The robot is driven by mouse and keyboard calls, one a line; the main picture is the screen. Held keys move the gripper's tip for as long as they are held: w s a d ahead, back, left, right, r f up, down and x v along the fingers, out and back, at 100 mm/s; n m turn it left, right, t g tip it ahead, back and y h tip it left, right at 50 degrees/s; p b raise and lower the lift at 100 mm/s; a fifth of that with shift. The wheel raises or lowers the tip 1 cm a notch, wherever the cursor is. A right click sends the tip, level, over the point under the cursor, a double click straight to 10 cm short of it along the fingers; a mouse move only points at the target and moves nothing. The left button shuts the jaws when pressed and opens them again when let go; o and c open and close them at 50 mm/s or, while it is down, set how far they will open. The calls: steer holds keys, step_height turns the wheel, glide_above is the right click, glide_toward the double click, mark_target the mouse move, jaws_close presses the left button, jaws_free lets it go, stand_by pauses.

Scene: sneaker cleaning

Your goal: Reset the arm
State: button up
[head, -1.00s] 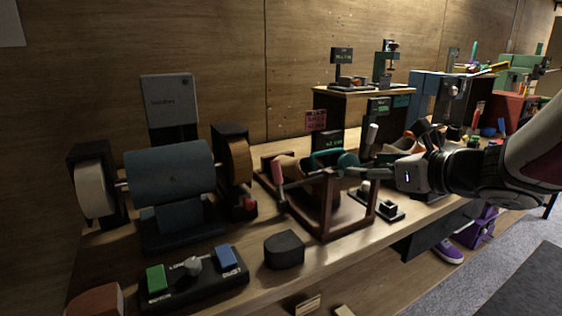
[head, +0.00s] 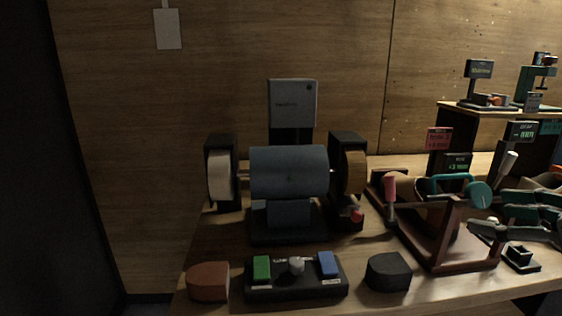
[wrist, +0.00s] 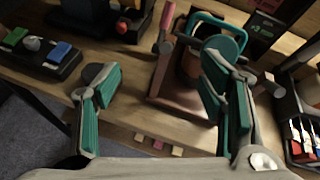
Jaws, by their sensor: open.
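My gripper (wrist: 150,100) is open and empty in the wrist view. Its two teal-padded fingers are spread wide above the front part of the bench. In the head view, teal finger parts of my gripper (head: 528,213) show at the right edge, beside the wooden stand; the rest of my arm is out of frame. The brown wooden stand (head: 457,250) carries a teal clamp-like part and a pink-handled tool (head: 390,190). In the wrist view the stand (wrist: 180,103) lies between and beyond the fingers, and the right finger overlaps its teal disc.
A blue bench grinder (head: 289,172) stands left of the stand. In front of it are a control box (head: 296,285) with green and blue buttons, a brown block (head: 208,282) and a black block (head: 388,271). Small machines stand on a raised shelf (head: 500,112) at the right.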

steer(key=s+a+f+n+g+y, duration=0.2)
steer(key=s+a+f+n+g, duration=0.15)
steer(key=a+n, duration=0.55)
steer(key=s+a+f+n+g+y, duration=0.1)
steer(key=s+a+f+n+g, duration=0.1)
steer(key=s+a+n+g, duration=0.5)
steer(key=s+f+n+g+h, duration=0.2)
steer(key=s+f+n+h, duration=0.35)
steer(key=n, duration=0.85)
step_height(320, 180, up, 23)
steer(key=s+n+t+p, duration=0.1)
steer(key=s+t+p, duration=0.1)
steer(key=p, duration=1.7)
steer(key=shift+d+t+h+p, duration=0.25)
steer(key=shift+t+h+p, duration=0.1)
steer(key=shift+t, duration=0.5)
steer(key=shift+r, duration=0.1)
